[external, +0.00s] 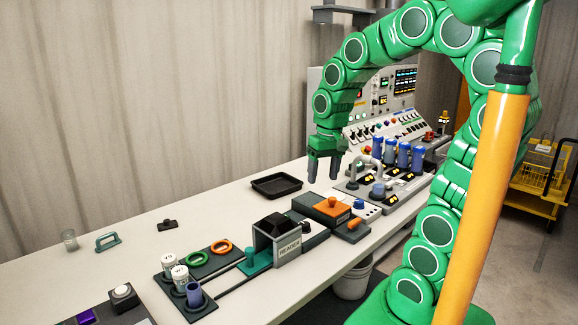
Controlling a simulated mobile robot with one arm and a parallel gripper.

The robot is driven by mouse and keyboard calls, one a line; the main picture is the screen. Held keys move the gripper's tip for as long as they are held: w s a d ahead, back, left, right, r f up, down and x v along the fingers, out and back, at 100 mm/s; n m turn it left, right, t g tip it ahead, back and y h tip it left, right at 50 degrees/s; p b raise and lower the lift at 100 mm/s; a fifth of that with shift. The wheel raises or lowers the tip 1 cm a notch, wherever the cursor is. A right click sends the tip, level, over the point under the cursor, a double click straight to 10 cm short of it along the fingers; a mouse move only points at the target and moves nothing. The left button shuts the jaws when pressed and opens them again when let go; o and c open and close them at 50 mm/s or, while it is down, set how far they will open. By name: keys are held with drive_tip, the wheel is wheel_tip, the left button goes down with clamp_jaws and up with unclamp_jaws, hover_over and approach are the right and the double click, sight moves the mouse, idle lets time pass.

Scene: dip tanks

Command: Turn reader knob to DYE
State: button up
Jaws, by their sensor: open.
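The reader (288,249) is a grey box with a dark top, labelled READER, on the bench at the lower middle. A small dark knob-like part (306,226) shows at its right side; its pointer and any DYE mark are too small to read. My gripper (323,178) points down, open and empty, above the bench, up and to the right of the reader. It is apart from the reader and touches nothing that I can see.
Right of the reader stands an orange-topped box (325,208) with an orange knob. A black tray (276,186) lies behind. Blue cylinders (403,155) stand at the right. White-capped vials (179,273) and green and orange rings are at the left. The bench's back left is mostly clear.

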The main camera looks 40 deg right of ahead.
drive_tip(key=w+d+f+g, duration=0.2)
drive_tip(key=w+f, duration=0.1)
drive_tip(key=w, duration=0.2)
drive_tip(key=g, duration=0.3)
approach(305, 223)
drive_tip(key=f, duration=0.1)
drive_tip(key=shift+y, duration=0.4)
drive_tip(key=shift+s+x, duration=0.2)
drive_tip(key=shift+x, duration=3.65)
drive_tip(key=shift+d, duration=0.1)
drive_tip(key=c, duration=1.1)
drive_tip(key=shift+o, duration=0.2)
